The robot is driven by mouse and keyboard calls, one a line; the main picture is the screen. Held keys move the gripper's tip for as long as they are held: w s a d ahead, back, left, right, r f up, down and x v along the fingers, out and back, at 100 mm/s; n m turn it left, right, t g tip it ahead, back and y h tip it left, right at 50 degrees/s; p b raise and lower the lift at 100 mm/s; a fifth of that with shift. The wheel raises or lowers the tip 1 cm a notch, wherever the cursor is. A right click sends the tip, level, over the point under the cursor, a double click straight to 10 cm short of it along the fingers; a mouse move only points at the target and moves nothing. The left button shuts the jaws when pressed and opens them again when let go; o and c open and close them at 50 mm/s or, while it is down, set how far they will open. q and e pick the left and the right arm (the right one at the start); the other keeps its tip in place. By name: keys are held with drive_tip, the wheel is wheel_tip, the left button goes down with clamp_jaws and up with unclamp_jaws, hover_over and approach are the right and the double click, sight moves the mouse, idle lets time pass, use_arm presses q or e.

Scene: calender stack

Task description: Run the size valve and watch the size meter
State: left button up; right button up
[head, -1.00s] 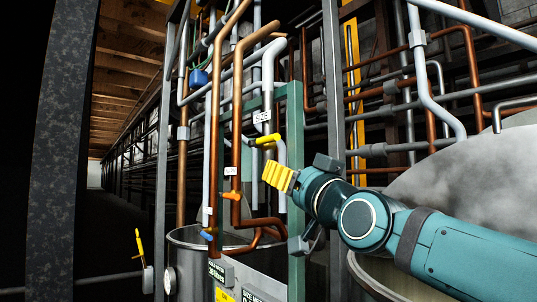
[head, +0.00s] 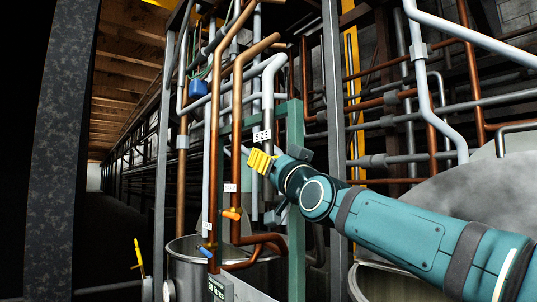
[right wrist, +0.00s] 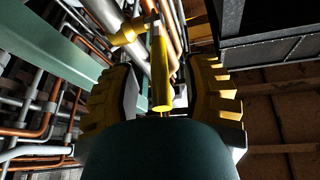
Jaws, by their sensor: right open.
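The size valve is under the white SIZE label (head: 262,135) on a grey pipe. In the right wrist view the yellow valve handle (right wrist: 160,72) lies between the two open fingers of my right gripper (right wrist: 163,95), with dark gaps on both sides. The valve's yellow body (right wrist: 124,36) sits on the pipe beyond. I cannot make out the size meter; a meter sign (head: 217,288) is cut off at the bottom edge. My left gripper is not in view.
An orange-handled valve (head: 232,213) and a blue-handled one (head: 206,251) sit on neighbouring pipes. A round metal vat (head: 185,265) stands below. A green upright post (head: 296,210) is close behind my right wrist. A large grey drum (head: 480,190) is at the right.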

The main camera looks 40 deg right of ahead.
drive_tip(key=shift+w+d+r, duration=0.1)
drive_tip(key=shift+w+r, duration=0.15)
drive_tip(key=shift+w, duration=0.25)
clamp_jaws()
drive_tip(key=shift+s+r, duration=0.1)
